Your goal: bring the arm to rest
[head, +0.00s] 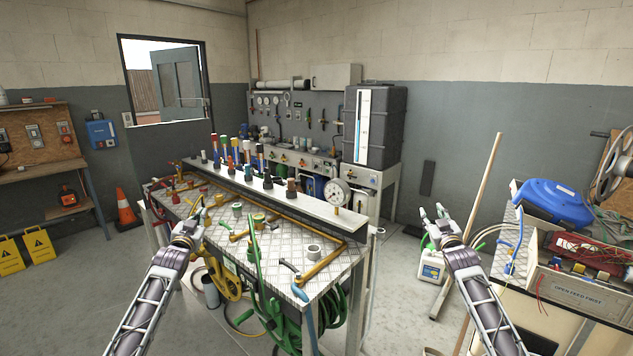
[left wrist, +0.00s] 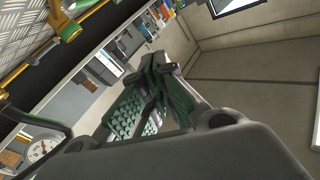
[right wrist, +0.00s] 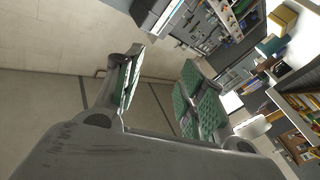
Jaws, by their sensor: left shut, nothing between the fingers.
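My left gripper (head: 198,211) is held over the left front part of the metal-topped workbench (head: 330,262). In the left wrist view its green-padded fingers (left wrist: 150,100) are close together with nothing between them. My right gripper (head: 431,212) is in the air to the right of the workbench, above the floor. In the right wrist view its green-padded fingers (right wrist: 160,92) stand apart with a clear gap and nothing between them. Neither gripper holds anything in view.
The workbench carries brass pipes, a pressure gauge (head: 337,193) and a green hose (head: 258,290). A cart with a blue case (head: 552,202) stands at right. A white jug (head: 431,266) and a leaning wooden pole (head: 484,187) are near my right arm.

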